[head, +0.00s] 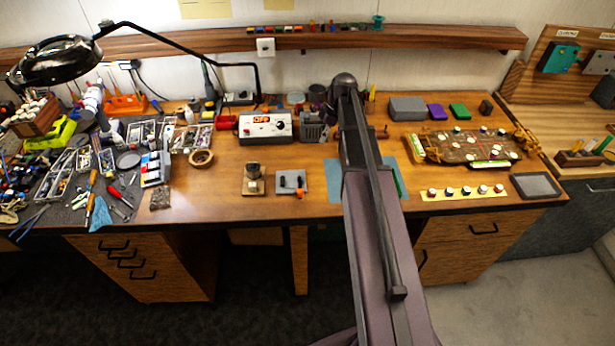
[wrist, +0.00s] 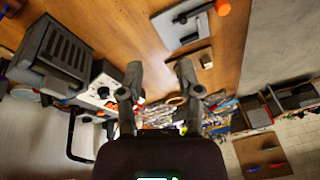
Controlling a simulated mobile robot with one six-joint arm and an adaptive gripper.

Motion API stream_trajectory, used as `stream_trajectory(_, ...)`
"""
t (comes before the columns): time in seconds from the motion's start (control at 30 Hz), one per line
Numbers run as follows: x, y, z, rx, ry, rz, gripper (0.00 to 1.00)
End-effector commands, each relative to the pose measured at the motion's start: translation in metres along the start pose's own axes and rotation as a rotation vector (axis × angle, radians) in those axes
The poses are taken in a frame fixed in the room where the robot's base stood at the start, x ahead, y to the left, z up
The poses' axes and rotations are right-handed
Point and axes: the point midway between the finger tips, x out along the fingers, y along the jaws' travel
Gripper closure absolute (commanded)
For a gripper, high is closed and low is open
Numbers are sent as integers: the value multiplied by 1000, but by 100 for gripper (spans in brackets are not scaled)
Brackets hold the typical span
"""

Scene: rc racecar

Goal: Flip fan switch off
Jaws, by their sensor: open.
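A grey plate (head: 291,190) with a black lever switch (head: 300,183) lies at the front middle of the bench; its orange tip (wrist: 222,7) shows at the top of the wrist view. I cannot tell whether it controls a fan. A white control box (head: 265,126) with a red OFF sign and a dark knob stands behind it. Beside that box is a grey ribbed box (head: 313,130), also in the wrist view (wrist: 60,55). My gripper (wrist: 160,75) is open and empty, with its fingers apart, touching nothing visible. In the head view my arm hides it.
A small wooden base (head: 253,187) with a fitting stands left of the grey plate. A tape roll (head: 202,158) and cluttered tools lie further left. A blue mat (head: 333,180) is partly behind my arm. A lamp (head: 55,60) overhangs the left. Bare wood fronts the white box.

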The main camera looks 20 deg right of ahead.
Motion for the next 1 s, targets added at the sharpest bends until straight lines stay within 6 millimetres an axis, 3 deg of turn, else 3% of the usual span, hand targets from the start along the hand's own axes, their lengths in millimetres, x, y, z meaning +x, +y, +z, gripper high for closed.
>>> stream_trajectory(0.6,62,-67,-4,242,-71,31,54)
stream_trajectory(1.0,88,-98,-4,370,-102,59,54)
